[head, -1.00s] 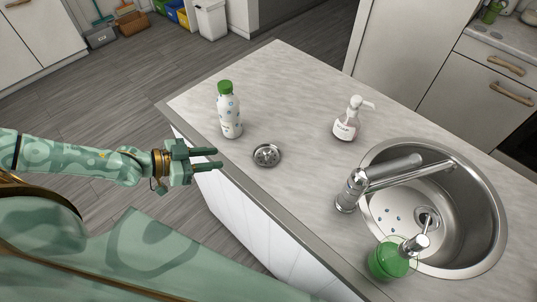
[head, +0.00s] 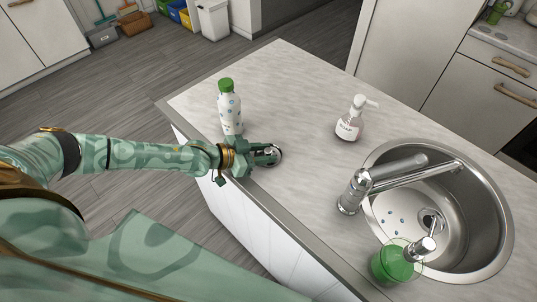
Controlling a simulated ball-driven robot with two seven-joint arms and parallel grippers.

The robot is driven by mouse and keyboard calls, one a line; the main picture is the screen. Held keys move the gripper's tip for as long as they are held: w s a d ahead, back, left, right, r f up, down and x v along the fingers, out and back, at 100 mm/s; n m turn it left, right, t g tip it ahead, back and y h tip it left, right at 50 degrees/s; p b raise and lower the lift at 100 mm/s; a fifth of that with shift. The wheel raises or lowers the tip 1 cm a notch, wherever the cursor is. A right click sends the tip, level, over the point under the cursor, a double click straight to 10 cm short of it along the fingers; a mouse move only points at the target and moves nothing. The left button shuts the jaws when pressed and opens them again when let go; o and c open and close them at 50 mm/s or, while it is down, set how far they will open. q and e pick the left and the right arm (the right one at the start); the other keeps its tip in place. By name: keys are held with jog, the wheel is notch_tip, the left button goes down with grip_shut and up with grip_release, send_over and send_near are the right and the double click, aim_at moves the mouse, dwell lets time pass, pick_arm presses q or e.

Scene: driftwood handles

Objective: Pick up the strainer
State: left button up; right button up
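The strainer (head: 275,154) is a small round metal piece lying on the light countertop, left of the sink. My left gripper (head: 269,155) is over it, its two fingers apart, one towards the back and one towards the front. The fingers and hand cover much of the strainer, and I cannot tell whether they touch it. The strainer looks to be still at counter level. My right gripper is not in view.
A white bottle with a green cap (head: 230,108) stands close behind my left gripper. A soap dispenser (head: 350,122) stands further right. The counter's middle is clear.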

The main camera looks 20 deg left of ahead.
pick_arm(q)
grip_shut()
jog(key=shift+r, duration=0.15)
